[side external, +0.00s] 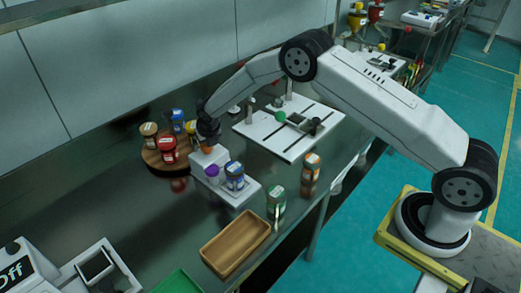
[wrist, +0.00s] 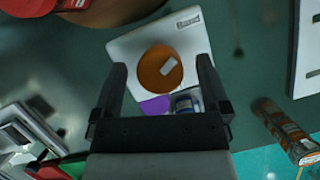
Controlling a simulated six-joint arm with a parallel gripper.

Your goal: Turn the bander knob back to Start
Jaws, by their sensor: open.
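A white box-shaped device (side external: 224,186), which I take for the bander, stands on the dark counter. Its round orange knob (wrist: 160,68) carries a pale pointer mark tilted toward the upper right in the wrist view. A small label (wrist: 188,21) sits on the white top; its text is too small to read. My gripper (wrist: 162,66) is open, with one finger on each side of the knob in that view; whether they touch it I cannot tell. In the side view my gripper (side external: 207,138) points down just over the knob (side external: 208,149).
A purple item (side external: 212,171) and a blue-labelled jar (side external: 234,176) are on the device's front part. A round wooden tray (side external: 154,161) with several jars stands left. A white slotted board (side external: 310,144) lies right.

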